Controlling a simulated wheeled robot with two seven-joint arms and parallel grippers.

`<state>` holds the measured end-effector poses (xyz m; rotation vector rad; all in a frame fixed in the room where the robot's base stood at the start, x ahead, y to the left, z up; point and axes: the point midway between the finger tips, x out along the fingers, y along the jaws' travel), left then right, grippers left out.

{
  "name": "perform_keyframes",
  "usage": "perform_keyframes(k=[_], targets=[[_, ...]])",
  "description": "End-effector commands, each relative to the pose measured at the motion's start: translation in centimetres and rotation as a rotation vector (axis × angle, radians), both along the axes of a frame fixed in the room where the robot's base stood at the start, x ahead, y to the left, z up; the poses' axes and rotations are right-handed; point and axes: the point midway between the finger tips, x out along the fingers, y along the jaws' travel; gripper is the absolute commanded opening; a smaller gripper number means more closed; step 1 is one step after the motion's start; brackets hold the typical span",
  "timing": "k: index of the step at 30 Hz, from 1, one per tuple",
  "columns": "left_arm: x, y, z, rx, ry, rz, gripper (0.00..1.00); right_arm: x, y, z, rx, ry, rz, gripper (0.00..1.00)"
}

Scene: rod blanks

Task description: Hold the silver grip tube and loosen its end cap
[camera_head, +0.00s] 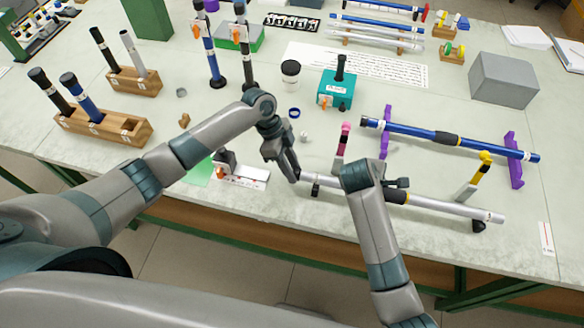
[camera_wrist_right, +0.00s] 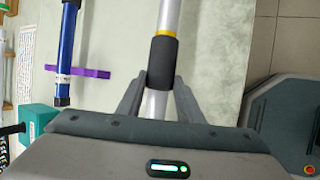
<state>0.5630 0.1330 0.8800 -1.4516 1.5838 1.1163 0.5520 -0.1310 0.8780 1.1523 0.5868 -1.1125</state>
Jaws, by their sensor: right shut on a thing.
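The silver grip tube (camera_head: 450,207) lies low along the table's front edge, with a black sleeve (camera_wrist_right: 163,65) and a thin yellow ring around it. My right gripper (camera_wrist_right: 160,88) is shut on the tube, its fingers on either side by the sleeve's near end. In the head view my right wrist hides that part of the tube. My left gripper (camera_head: 292,172) points down at the tube's left end. Its fingers overlap that end, so the end cap is mostly hidden. I cannot tell whether they touch it or are closed.
A blue tube (camera_head: 440,137) rests on purple stands (camera_head: 515,160) behind. Pink (camera_head: 343,140) and yellow-topped (camera_head: 478,175) upright pieces stand near the silver tube. A teal box (camera_head: 336,90), a grey box (camera_head: 503,78) and wooden racks (camera_head: 103,126) stand farther off.

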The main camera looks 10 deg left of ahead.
Motion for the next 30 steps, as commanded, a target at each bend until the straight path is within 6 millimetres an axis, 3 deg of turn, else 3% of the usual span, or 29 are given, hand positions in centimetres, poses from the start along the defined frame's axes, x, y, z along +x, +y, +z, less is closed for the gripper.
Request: perform_keyframes(k=[2,14,30], targets=[[0.01,0.01,0.02,0.000,0.000,0.000,0.07,0.01,0.00,0.02,0.000,0.000,0.000,0.09],[0.15,-0.01,-0.04,0.001,0.035,0.001,0.06,0.01,0.01,0.01,0.000,0.000,0.001,0.09],[0.74,0.00,-0.20,0.002,0.285,0.004,0.06,0.00,0.02,0.03,0.000,0.000,0.001,0.09]])
